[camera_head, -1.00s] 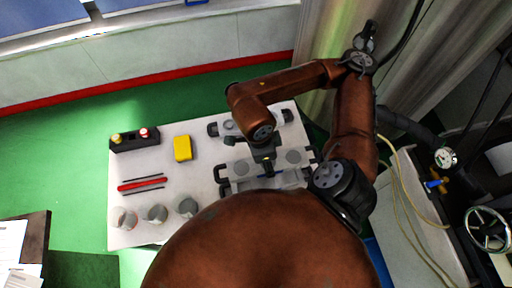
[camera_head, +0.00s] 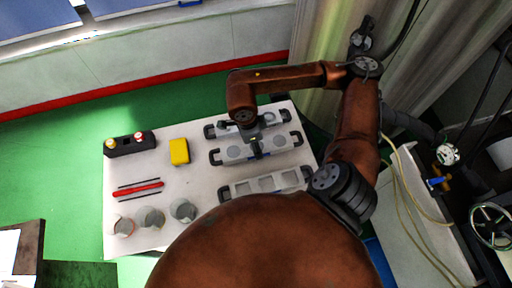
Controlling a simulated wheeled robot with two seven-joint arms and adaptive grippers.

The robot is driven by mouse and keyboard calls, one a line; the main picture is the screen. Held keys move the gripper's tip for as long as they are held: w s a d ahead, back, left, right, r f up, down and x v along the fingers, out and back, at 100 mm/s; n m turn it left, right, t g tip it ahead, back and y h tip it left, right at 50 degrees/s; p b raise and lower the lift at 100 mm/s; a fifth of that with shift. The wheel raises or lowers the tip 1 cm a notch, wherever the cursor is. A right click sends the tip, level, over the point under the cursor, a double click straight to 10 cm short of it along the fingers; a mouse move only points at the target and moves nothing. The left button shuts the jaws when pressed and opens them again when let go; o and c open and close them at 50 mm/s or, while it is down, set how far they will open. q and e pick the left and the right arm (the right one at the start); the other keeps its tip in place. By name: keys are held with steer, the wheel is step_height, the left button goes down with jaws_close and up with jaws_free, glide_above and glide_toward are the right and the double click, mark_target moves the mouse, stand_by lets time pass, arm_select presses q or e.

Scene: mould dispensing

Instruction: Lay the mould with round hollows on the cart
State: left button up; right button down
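The mould with round hollows (camera_head: 281,142) is the middle of three long grey moulds on the white tabletop (camera_head: 195,178), with a dark handle at each end. My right gripper (camera_head: 256,150) is over its middle and appears shut on it; the fingertips are small and partly hidden. Whether the mould is lifted or touching the top is hard to tell. Another mould (camera_head: 268,122) lies behind it, partly covered by my arm. A mould with squarish hollows (camera_head: 265,184) lies in front. My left gripper is not in view. I cannot tell which surface is the cart.
A yellow block (camera_head: 179,151), a black button box (camera_head: 130,144), a red tool (camera_head: 138,190) and several beakers (camera_head: 151,218) occupy the left of the tabletop. A grey curtain (camera_head: 320,60) hangs at the back right. Hoses and a handwheel (camera_head: 490,226) are at right.

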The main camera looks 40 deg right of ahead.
mark_target(251, 150)
steer(key=shift+f, duration=1.55)
steer(key=shift+f+b, duration=0.1)
steer(key=shift+b, duration=0.2)
steer(key=c, duration=0.9)
jaws_free()
steer(key=shift+r, duration=0.35)
steer(key=r, duration=0.3)
steer(key=a+r+p, duration=0.1)
steer(key=r, duration=0.3)
steer(key=w+r, duration=0.1)
steer(key=r, duration=0.3)
steer(key=shift+a+r+p, duration=0.2)
steer(key=shift+a+p, duration=0.1)
steer(key=shift+p, duration=0.05)
